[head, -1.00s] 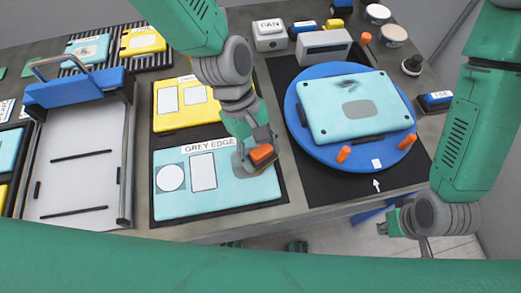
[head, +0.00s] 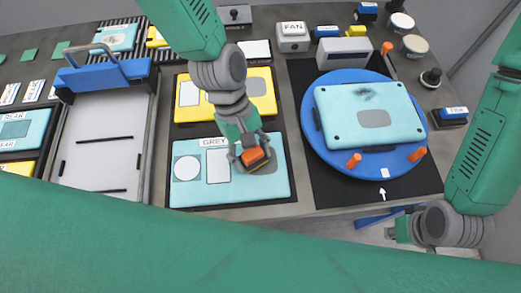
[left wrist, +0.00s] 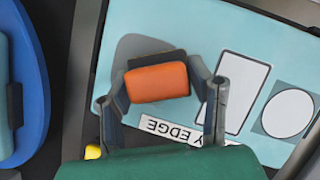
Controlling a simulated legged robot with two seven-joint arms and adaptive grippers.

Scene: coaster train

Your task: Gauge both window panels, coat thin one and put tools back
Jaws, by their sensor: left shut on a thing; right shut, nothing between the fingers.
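My left gripper (head: 252,158) is shut on an orange block with a dark part (head: 257,155). It is over the right part of the light-blue card marked GREY EDGE (head: 240,193). In the left wrist view the block (left wrist: 157,83) sits between the fingers, over a grey patch on the card; I cannot tell whether it touches. A light-blue panel (head: 345,118) with a dark smudge and a grey square lies on the blue turntable (head: 335,157). My right gripper (head: 394,231) is shut and empty, beyond the table's front edge at the lower right.
A yellow card (head: 262,85) lies behind the light-blue one. A white tray with a blue handled bar (head: 105,76) stands left. Racks with coloured panels (head: 118,37) are further back. A FAN box (head: 292,30), grey box (head: 343,54), jars (head: 413,45) and knob (head: 431,78) line the back right.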

